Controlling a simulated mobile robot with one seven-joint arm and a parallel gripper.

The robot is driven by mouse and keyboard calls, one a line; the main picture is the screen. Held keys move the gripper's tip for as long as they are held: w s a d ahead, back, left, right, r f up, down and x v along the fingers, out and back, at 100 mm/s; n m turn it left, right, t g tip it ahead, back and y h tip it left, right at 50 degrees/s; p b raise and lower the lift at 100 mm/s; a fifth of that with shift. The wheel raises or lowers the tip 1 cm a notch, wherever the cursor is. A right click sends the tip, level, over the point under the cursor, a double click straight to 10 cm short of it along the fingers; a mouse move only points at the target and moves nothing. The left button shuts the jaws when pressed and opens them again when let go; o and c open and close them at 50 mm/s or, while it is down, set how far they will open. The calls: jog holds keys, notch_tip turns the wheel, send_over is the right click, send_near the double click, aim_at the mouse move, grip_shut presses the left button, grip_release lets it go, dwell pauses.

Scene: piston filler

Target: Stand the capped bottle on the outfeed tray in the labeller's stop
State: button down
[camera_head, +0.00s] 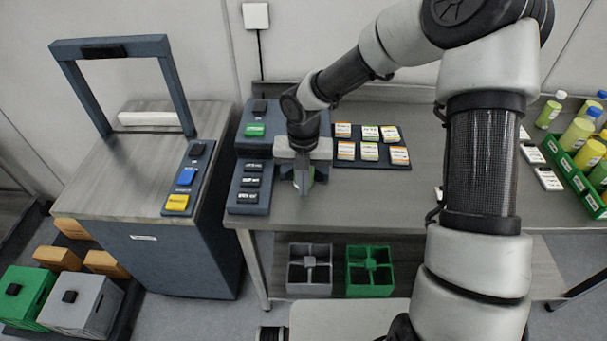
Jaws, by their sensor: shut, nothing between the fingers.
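My gripper (304,183) is shut and points down over the front of the grey table, just right of a dark blue machine unit. No bottle shows clearly in it; a small greenish patch shows at its fingers, and I cannot tell what it is. Capped yellow-green bottles stand far right: one (548,113) is alone at the back, and several (590,155) are in or beside a green crate (562,160). I cannot pick out the outfeed tray or the labeller's stop for sure; my arm hides part of the table.
The blue unit (240,190) has a green button (255,129). A dark tray with several labelled blocks (371,151) lies right of my gripper. A framed machine (143,232) with blue and yellow buttons stands left. Divided grey (310,287) and green (370,290) crates sit on the lower shelf.

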notch_tip(320, 180, down, 4)
jog(key=shift+f, duration=0.1)
jog(key=w, duration=0.3)
jog(key=shift+d, duration=0.1)
jog(key=shift+w, duration=0.5)
jog(key=shift+w+d+p, duration=0.1)
jog(key=shift+w+p, duration=0.4)
jog(key=shift+w, duration=0.55)
jog(key=shift+s, duration=0.1)
